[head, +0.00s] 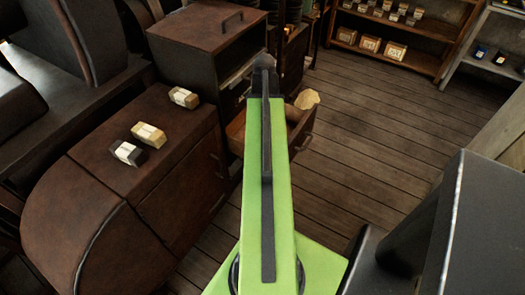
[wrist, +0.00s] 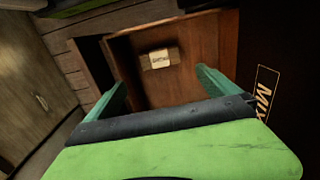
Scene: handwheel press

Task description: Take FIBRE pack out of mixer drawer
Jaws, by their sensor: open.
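A brown pack (wrist: 160,59) with a pale label lies inside an open wooden drawer (wrist: 190,85) in the wrist view; the label is too small to read surely. A dark panel with a sign starting "MIX" (wrist: 265,95) is at the right of the drawer. My gripper (wrist: 163,88) is open and empty, its two teal fingers apart over the drawer, with the pack beyond and between them. In the head view the open drawer (head: 300,128) is partly hidden behind my green arm, which also hides my gripper.
Three packs, one pale (head: 184,97), one tan (head: 149,133) and one dark (head: 128,153), lie on a brown cabinet (head: 165,190) at the left. Shelves (head: 400,30) stand at the back. The plank floor between is clear.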

